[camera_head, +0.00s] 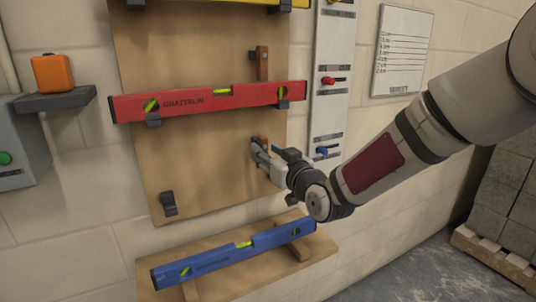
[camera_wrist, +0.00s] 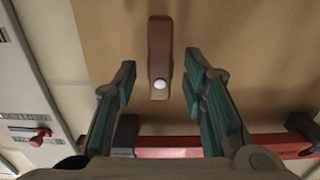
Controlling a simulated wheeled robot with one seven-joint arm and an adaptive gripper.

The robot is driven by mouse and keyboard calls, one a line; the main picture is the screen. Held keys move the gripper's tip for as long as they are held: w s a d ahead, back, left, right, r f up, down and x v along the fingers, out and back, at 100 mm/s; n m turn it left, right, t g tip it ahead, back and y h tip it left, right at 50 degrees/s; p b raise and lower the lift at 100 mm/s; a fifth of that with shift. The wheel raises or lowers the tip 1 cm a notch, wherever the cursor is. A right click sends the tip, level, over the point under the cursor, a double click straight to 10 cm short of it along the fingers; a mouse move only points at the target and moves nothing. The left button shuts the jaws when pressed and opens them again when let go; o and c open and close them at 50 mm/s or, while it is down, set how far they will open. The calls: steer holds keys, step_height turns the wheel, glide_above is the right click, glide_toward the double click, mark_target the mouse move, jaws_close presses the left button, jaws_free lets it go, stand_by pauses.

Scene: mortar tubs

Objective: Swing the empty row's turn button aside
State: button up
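The empty row is the bottom one on the wooden board (camera_head: 205,165), below the red level (camera_head: 215,101). Its turn button, a brown wooden bar with a pale screw head, points straight up and down in the wrist view (camera_wrist: 160,45). In the head view it is mostly hidden behind my gripper (camera_head: 262,158). In the wrist view my gripper (camera_wrist: 160,82) is open, with one green-padded finger on each side of the button. A gap shows on both sides, so neither finger appears to touch it.
A blue level (camera_head: 215,259) lies on the wooden shelf below. A dark bracket (camera_head: 168,203) sits at the row's left. Another turn button (camera_head: 262,62) is above the red level. A white panel with coloured knobs (camera_head: 327,110) stands close right of the board.

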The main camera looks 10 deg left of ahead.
steer(key=shift+c, duration=0.3)
jaws_close()
